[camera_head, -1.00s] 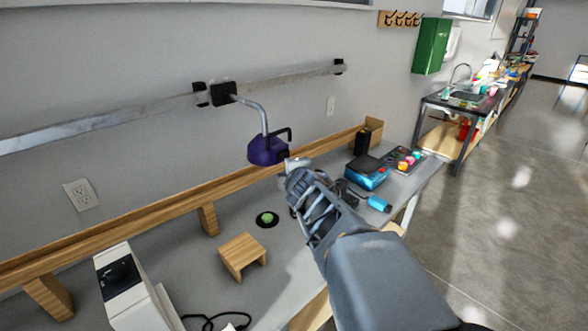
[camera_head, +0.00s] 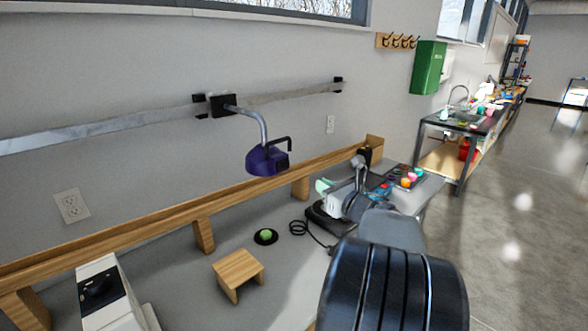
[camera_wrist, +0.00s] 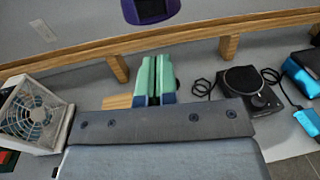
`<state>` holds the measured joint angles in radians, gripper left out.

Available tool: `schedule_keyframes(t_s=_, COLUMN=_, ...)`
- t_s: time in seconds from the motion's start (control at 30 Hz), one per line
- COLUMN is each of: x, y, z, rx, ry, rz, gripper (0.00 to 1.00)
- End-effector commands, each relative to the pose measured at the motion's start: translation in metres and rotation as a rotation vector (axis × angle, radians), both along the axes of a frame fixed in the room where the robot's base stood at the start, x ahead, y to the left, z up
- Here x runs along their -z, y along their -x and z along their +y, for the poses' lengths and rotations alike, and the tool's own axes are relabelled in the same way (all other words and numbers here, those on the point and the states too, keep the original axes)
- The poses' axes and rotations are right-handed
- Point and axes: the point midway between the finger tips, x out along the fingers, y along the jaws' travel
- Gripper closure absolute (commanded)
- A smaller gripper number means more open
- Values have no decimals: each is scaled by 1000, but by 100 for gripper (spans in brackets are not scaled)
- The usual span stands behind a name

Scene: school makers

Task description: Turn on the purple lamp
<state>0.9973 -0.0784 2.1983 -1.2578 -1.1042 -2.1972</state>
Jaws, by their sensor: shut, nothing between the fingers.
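The purple lamp (camera_head: 262,160) hangs from a grey curved arm fixed to the wall rail. Its lower part shows at the top of the wrist view (camera_wrist: 150,10), beyond the fingertips. No light from it can be made out. A green dome button (camera_head: 265,235) in a black ring sits on the bench below the lamp. My gripper (camera_wrist: 155,60) has its teal fingers together and empty, apart from the lamp. In the head view, its teal tips (camera_head: 323,186) are right of and below the lamp, over the bench; my arm hides part of the hand.
A small wooden stand (camera_head: 238,268) is left of the button. A black round device (camera_wrist: 243,80) and a blue box (camera_wrist: 302,72) are right of my fingers. A white fan unit (camera_wrist: 42,108) is left. A wooden ledge (camera_head: 150,224) runs along the wall.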

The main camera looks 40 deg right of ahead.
Motion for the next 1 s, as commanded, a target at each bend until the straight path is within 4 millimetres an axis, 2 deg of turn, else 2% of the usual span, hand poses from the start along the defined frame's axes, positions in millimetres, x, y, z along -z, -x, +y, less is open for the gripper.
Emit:
schedule_keyframes(t_s=0.17, x=-1, y=-7, z=0, rx=0, ry=-2, rz=0, gripper=100)
schedule_keyframes(t_s=0.27, x=-2, y=-19, z=1, rx=-3, ry=-3, rz=0, gripper=100)
schedule_keyframes(t_s=0.7, x=-2, y=-99, z=3, rx=-2, ry=-4, rz=2, gripper=100)
schedule_keyframes(t_s=1.0, x=-2, y=-133, z=3, rx=1, ry=-3, rz=0, gripper=100)
